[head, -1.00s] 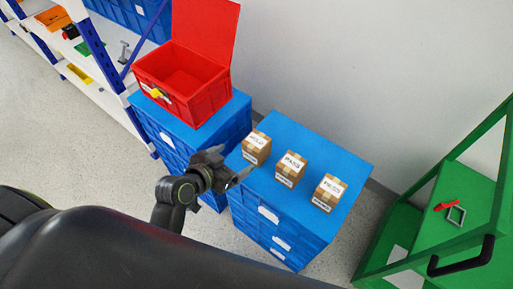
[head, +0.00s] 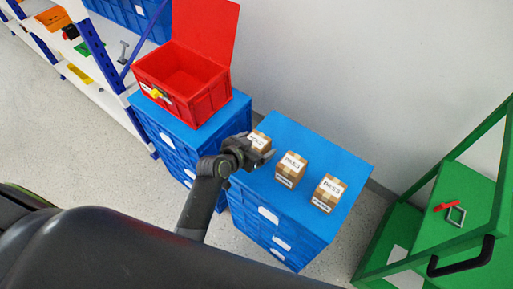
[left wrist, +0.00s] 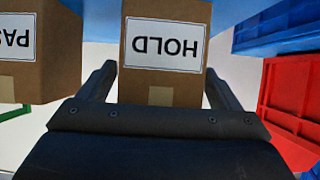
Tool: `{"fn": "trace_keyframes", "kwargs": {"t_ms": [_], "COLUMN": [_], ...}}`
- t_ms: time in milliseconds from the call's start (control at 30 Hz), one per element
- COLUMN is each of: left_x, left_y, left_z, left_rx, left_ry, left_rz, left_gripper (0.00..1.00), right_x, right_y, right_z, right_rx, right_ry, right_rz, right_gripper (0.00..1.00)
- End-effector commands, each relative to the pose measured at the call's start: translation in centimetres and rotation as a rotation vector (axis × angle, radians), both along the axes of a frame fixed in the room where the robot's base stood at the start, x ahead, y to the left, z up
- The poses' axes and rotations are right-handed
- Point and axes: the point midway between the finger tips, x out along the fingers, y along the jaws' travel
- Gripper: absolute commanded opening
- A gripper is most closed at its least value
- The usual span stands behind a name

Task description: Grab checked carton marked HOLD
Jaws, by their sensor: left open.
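The carton marked HOLD (left wrist: 165,45) is brown with a white label, upside down in the left wrist view. In the head view it is the leftmost carton (head: 260,141) on the blue crate stack, partly hidden by my left gripper (head: 258,156). In the left wrist view my left gripper (left wrist: 160,82) is open, with one finger on either side of the carton's lower part; I cannot tell whether they touch it. My right gripper is not in view.
Two similar cartons, a middle one (head: 291,169) and a right one (head: 328,192) labelled PASS, stand in a row on the blue crate stack (head: 345,172). An open red crate (head: 205,105) stands on another blue stack at left. A green cart (head: 470,205) is at right.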

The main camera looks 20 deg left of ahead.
Motion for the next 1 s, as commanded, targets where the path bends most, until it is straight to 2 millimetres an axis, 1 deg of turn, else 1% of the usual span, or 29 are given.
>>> {"fn": "trace_keyframes", "kwargs": {"t_ms": [267, 367, 600, 700, 900, 1000], "left_x": [0.21, 0.21, 0.19, 0.21, 0.22, 0.24], "left_y": [-0.09, -0.09, -0.08, -0.08, -0.08, -0.09], "left_z": [-0.14, -0.13, -0.13, -0.07, 0.01, 0.72], "left_rx": [0.0, 0.0, 0.0, 0.0, -0.001, 0.0], "left_ry": [0.0, 0.0, 0.0, -0.001, -0.002, -0.002], "left_rz": [0.0, 0.0, 0.0, 0.0, 0.0, 0.0], "left_gripper": [0.85, 0.74, 0.42, 0.32, 0.32, 0.32], "right_x": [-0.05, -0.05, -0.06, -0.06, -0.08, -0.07], "right_y": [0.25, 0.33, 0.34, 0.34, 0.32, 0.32], "right_z": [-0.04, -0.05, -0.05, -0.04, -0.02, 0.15], "right_rx": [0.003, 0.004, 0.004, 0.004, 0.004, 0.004], "right_ry": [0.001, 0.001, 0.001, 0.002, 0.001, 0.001], "right_rz": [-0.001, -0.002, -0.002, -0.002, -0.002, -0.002], "right_gripper": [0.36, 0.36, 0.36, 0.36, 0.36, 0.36]}}
